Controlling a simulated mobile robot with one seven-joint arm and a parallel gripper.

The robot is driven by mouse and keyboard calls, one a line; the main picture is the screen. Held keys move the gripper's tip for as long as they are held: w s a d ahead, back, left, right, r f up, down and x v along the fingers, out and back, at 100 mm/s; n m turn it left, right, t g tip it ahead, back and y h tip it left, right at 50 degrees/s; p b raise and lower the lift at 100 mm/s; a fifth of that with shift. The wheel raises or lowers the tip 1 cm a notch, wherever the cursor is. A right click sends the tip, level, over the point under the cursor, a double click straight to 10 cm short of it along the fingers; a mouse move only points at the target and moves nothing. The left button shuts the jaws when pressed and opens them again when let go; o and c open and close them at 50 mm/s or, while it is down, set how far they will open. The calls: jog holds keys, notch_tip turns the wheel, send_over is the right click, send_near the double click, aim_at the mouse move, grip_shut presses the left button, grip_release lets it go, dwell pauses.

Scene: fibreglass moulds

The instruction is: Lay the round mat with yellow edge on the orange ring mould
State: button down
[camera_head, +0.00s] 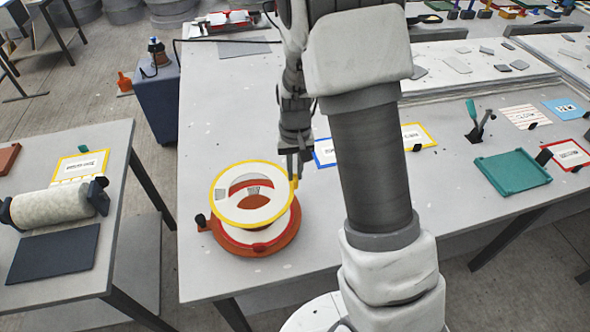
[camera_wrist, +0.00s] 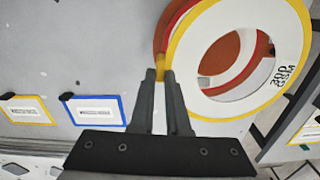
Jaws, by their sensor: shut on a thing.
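The round mat with yellow edge (camera_head: 264,216) is a white ring with a grey label, in my gripper (camera_head: 294,172) at its right rim in the head view. In the wrist view the fingertips (camera_wrist: 161,76) are shut on a yellow bit of the mat's rim, and the mat (camera_wrist: 190,82) reaches to the right. The orange ring mould (camera_head: 284,246) lies on the table under it, partly hidden. A white mat with red edge (camera_head: 289,222) lies on the mould. The yellow-edged mat seems to hang above this stack, slightly offset; the exact gap is unclear.
A green tray (camera_head: 512,171) is farther right. A side table with a white roll (camera_head: 60,203) stands left, across a gap. The table around the mould is mostly clear.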

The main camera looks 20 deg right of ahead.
jog(key=shift+f+b, duration=3.65)
jog(key=shift+f, duration=1.45)
jog(key=c, duration=0.8)
grip_release()
jog(key=shift+r, duration=0.1)
notch_tip(320, 180, up, 17)
jog(key=shift+r+p, duration=0.15)
jog(key=shift+p, duration=0.4)
